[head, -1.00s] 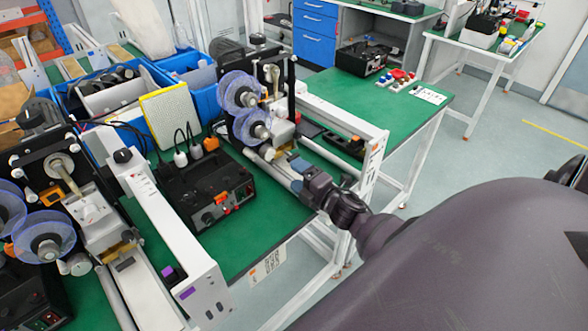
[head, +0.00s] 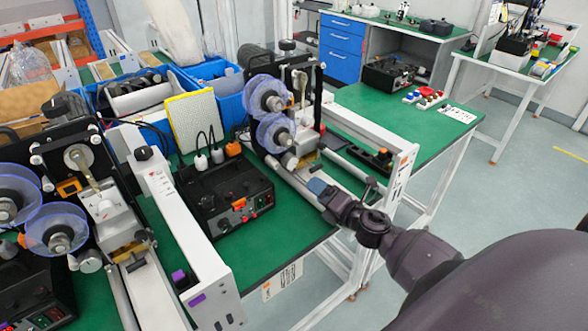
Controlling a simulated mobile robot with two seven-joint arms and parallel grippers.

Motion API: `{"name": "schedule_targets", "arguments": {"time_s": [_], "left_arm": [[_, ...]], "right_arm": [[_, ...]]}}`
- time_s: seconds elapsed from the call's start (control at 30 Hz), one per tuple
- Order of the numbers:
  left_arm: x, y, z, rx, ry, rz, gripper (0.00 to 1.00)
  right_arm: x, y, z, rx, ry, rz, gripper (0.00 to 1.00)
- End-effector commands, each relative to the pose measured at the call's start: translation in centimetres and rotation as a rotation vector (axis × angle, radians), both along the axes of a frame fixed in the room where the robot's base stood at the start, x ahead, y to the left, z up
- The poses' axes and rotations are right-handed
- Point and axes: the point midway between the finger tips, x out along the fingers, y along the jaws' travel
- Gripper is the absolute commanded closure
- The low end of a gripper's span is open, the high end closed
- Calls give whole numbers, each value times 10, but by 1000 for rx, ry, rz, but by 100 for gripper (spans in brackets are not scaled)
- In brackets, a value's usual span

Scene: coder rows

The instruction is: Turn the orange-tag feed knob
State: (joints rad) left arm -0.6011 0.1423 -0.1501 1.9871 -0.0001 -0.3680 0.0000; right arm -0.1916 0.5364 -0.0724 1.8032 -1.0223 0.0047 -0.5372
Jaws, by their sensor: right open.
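The right-hand coder (head: 275,95), with two clear blue-violet reels, stands at the back of the green bench. A small orange mark (head: 403,163) shows on the white rail end to its right. A silver knob (head: 291,161) sits low on the coder's front, below the reels; I cannot tell for certain that it is the orange-tag feed knob. My right gripper (head: 317,187) is open, in front of and to the right of this knob, apart from it in the picture. Its fingertips are small and partly hidden. My left gripper is out of view.
A black control box (head: 228,198) with an orange switch stands left of my right gripper. A white rail (head: 180,225) with purple marks separates it from a second coder (head: 95,200). Blue bins (head: 130,100) stand behind. The floor (head: 500,230) at right is clear.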

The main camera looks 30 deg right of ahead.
Motion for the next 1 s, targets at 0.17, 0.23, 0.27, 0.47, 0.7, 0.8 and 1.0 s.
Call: {"name": "schedule_targets", "arguments": {"time_s": [0.17,0.23,0.27,0.47,0.7,0.8,1.0], "left_arm": [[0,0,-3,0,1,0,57],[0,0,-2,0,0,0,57],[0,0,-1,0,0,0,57],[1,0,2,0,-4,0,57],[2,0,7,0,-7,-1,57],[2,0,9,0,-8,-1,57],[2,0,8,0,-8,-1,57]], "right_arm": [[0,2,9,-191,-42,-14,30],[0,2,13,-233,-55,-23,30],[0,2,14,-245,-59,-28,30],[8,0,15,-275,-67,-45,30],[41,3,16,-272,-69,-44,30],[58,4,16,-271,-68,-44,30],[87,6,15,-272,-67,-43,30]]}}
